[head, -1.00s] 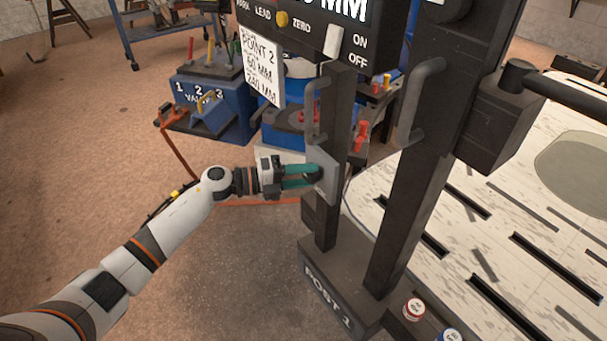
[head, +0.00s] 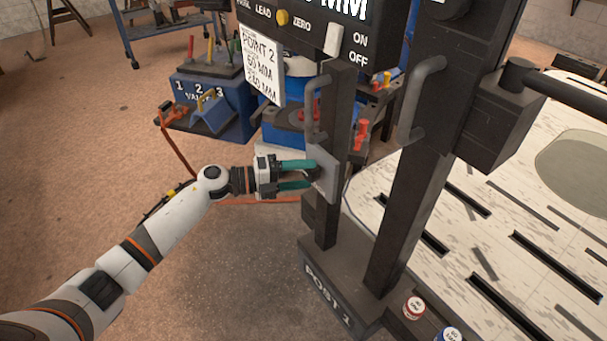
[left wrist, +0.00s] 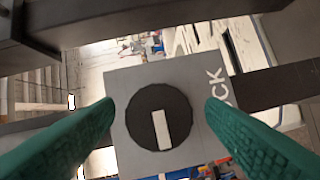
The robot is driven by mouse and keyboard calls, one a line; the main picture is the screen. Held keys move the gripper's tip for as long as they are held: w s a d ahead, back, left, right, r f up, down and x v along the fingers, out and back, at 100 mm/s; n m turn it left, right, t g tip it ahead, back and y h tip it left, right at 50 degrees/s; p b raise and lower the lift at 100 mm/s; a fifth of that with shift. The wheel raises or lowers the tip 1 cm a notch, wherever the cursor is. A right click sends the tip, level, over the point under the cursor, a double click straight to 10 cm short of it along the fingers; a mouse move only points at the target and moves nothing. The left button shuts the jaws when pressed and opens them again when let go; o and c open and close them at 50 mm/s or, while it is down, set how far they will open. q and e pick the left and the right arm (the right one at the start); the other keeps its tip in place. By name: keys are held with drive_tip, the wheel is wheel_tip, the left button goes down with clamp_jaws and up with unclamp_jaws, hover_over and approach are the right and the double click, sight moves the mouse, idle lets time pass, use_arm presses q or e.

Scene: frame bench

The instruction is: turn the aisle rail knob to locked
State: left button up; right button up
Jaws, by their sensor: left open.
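The knob (left wrist: 148,112) is a dark round dial with a white bar, on a grey plate (left wrist: 188,72) in the left wrist view. The bar stands nearly upright in that view, slightly tilted. White letters reading "OCK" run along the plate's right side; the rest is hidden by a finger. In the head view the plate (head: 327,186) is fixed to the dark post. My left gripper (head: 312,174) is open, its green fingers on either side of the knob and apart from it in the wrist view. My right gripper is out of view.
The dark post (head: 333,120) with a handle rises beside a second, thicker post (head: 408,210) on a base marked POST 1. A control box (head: 310,35) hangs above. A blue valve stand (head: 215,105) is behind. Open floor lies to the left.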

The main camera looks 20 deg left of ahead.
use_arm(q)
drive_tip(key=f+v, duration=0.1)
drive_tip(key=v, duration=1)
drive_tip(key=shift+r, duration=0.55)
drive_tip(key=shift+a, duration=0.1)
